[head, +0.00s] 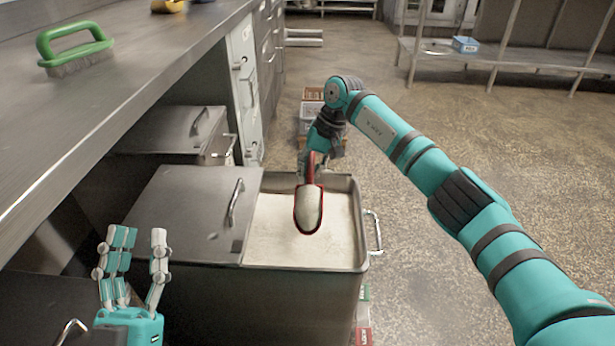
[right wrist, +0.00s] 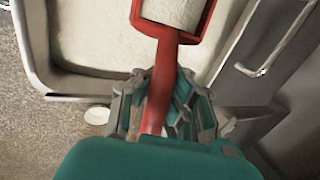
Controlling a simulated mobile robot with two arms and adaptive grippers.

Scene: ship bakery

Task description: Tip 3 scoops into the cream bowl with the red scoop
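The red scoop (head: 309,208) is over the open metal bin (head: 357,235) of white powder and is full of white powder. Its red handle (right wrist: 160,85) runs back into my right gripper (right wrist: 158,100) in the right wrist view. My right gripper is shut on the handle; it also shows in the head view (head: 307,165). The white powder (head: 275,235) lies below the scoop. My left gripper (head: 135,240) is empty with its fingers apart, in front of the bin at the lower left. I see no cream bowl in either view.
A sliding metal lid (head: 195,215) with a handle covers the left part of the bin. A second lidded bin (head: 165,130) stands behind it under the steel counter (head: 120,80). A green brush (head: 75,48) lies on the counter.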

